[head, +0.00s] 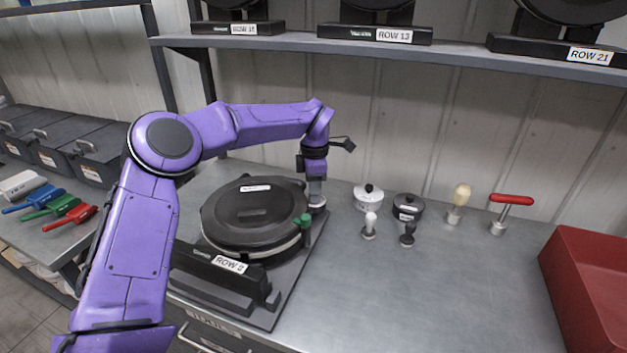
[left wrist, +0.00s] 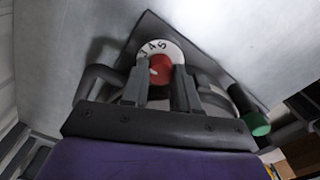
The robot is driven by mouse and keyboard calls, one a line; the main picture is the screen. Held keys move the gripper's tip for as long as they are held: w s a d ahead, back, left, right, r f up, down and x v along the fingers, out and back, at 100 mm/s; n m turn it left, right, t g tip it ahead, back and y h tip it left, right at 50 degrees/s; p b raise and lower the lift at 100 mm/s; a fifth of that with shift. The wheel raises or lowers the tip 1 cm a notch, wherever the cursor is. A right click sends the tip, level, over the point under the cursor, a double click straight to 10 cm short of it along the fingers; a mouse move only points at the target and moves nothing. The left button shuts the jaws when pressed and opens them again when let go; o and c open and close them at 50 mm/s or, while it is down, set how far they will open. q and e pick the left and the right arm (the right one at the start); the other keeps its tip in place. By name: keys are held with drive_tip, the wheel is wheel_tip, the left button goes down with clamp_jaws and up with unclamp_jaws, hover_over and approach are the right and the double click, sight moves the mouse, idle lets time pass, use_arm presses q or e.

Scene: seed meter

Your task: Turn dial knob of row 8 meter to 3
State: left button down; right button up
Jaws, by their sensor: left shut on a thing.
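The black round seed meter (head: 252,212) lies on a dark base on the bench. Its front label (head: 229,264) reads ROW with a digit too small to read surely. In the left wrist view its dial has a white face (left wrist: 172,46) with 4 and 5 readable, and a red knob (left wrist: 163,66). A pale mark shows on the knob's left side; which number it points to is unclear. My left gripper (head: 316,198) reaches down at the meter's far right corner. Its fingers (left wrist: 161,88) are shut on the red knob. My right gripper is not in view.
A green knob (head: 303,221) sticks out near the gripper. Several small parts, including a white disc (head: 368,197) and a red-handled tool (head: 511,200), stand to the right. A red bin (head: 590,275) is at far right. A shelf (head: 440,52) hangs above. The front bench is clear.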

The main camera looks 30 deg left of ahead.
use_arm(q)
drive_tip(key=shift+m+p, duration=0.35)
drive_tip(key=shift+m, duration=0.05)
drive_tip(key=shift+f, duration=0.1)
drive_tip(key=c, duration=0.8)
unclamp_jaws()
drive_tip(key=shift+c, duration=0.2)
wheel_tip(320, 180, up, 8)
drive_tip(key=shift+f+b, duration=0.2)
drive_tip(key=shift+b, duration=0.25)
